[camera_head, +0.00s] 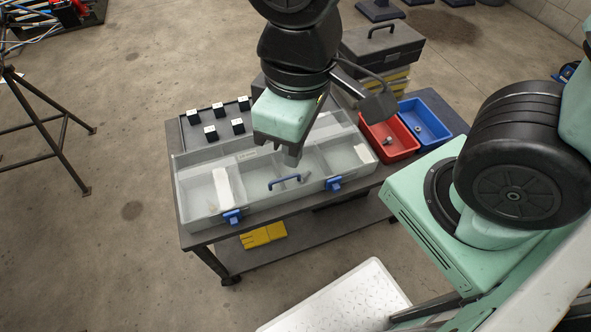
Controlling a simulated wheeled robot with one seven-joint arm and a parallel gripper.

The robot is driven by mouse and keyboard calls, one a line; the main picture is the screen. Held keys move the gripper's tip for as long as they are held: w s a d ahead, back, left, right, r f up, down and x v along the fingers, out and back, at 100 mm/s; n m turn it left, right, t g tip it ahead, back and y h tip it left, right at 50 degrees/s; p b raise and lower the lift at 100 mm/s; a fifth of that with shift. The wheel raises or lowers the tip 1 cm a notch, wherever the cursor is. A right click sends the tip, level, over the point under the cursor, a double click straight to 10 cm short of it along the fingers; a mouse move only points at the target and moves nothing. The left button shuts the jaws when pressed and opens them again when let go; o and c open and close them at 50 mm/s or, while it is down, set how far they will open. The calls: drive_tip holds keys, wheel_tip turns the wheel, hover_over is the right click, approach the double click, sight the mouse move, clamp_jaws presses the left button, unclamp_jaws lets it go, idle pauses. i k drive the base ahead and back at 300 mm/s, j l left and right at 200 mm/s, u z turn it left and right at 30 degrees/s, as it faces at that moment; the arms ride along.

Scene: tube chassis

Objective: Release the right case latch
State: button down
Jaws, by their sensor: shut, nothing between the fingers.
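The right case latch (333,184) is blue and sits on the front edge, right of the handle. The left case latch (233,217) is also blue, at the front left. I cannot tell from this view whether either latch is fastened. My gripper (291,160) points down over the middle of the case, shut and empty, up and left of the right latch in the picture. It hides part of the case's far side.
A red bin (388,137) and a blue bin (426,122) stand right of the case. Several small black-and-white blocks (210,132) sit behind it. A dark toolbox (382,45) stands at the back. Floor is clear in front of the bench's left part.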

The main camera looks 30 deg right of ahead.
sight(334, 183)
drive_tip(key=l+u, duration=0.25)
drive_tip(key=l, duration=0.25)
drive_tip(key=k+l+u, duration=0.15)
drive_tip(key=l+u, duration=0.15)
drive_tip(key=l, duration=0.15)
drive_tip(key=k+l+u, duration=0.1)
drive_tip(key=l+u, duration=0.15)
drive_tip(key=l, duration=0.2)
